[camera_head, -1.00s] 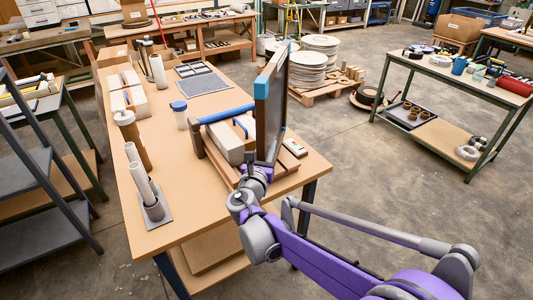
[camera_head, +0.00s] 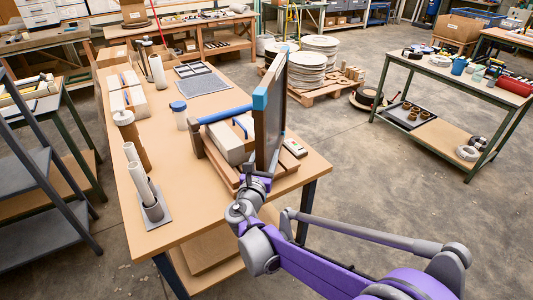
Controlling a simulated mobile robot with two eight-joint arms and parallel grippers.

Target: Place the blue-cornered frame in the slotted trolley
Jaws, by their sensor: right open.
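The blue-cornered frame (camera_head: 268,125) stands nearly upright, seen almost edge-on, at the right end of the near workbench. Its blue corners show at the top. It stands on or in a low wooden slatted stand with a blue padded bar (camera_head: 226,114), which looks like the slotted trolley. Whether the frame's lower edge sits in a slot is hidden. My right gripper (camera_head: 257,180) is open at the frame's lower near corner, very close to it; I cannot tell if they touch. My left gripper is not in view.
Pale blocks (camera_head: 228,146) stand on the stand left of the frame. Cardboard tubes (camera_head: 140,178), a blue-lidded jar (camera_head: 180,116) and a grey mat (camera_head: 203,84) share the workbench (camera_head: 180,215). The floor to the right is open up to a green-legged table (camera_head: 450,75).

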